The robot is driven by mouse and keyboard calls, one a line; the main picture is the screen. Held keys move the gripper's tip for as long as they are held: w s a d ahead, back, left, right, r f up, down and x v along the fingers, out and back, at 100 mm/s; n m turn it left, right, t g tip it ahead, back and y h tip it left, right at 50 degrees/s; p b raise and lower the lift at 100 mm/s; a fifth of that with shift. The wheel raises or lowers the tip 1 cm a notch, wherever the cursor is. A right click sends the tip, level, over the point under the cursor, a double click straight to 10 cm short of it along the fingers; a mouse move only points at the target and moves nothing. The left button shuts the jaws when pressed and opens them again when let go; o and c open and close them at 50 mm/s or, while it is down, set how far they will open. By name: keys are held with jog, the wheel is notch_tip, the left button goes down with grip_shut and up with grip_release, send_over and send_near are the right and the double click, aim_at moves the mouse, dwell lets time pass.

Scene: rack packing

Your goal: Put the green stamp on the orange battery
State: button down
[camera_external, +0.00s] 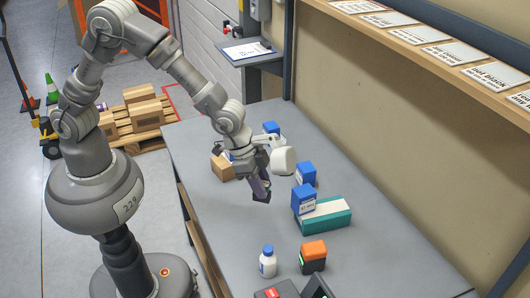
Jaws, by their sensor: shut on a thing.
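A block with an orange top and black lower part (313,257) stands upright at the front right of the table; it looks like the orange battery. A small green mark shows on its left edge. My gripper (261,184) is over the middle of the table, pointing down, well behind and left of that block. It is shut on a small dark purple thing (260,193), partly hidden by the fingers. I cannot tell whether this is the stamp or whether it touches the table. I cannot make out a clearly green stamp anywhere.
A teal and white box (325,216) lies right of my gripper, with a blue box (303,200) by it. Other blue boxes (305,173) and a brown box (221,167) stand behind. A white bottle (268,264) and a red-black item (277,290) are at the front.

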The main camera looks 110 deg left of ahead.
jog(key=d, duration=0.4)
jog(key=b, duration=0.2)
send_over(315, 247)
jog(key=s, duration=0.2)
jog(key=shift+m, duration=0.3)
jog(key=f, duration=0.6)
jog(key=shift+w+f, duration=0.2)
jog(key=shift+f, duration=0.15)
jog(key=shift+w, duration=0.6)
jog(key=shift+w+f, duration=0.1)
jog(key=shift+w, duration=0.1)
notch_tip(315, 247, down, 3)
jog(key=shift+f+b, duration=0.2)
jog(key=shift+b, duration=0.45)
jog(key=shift+r, duration=0.1)
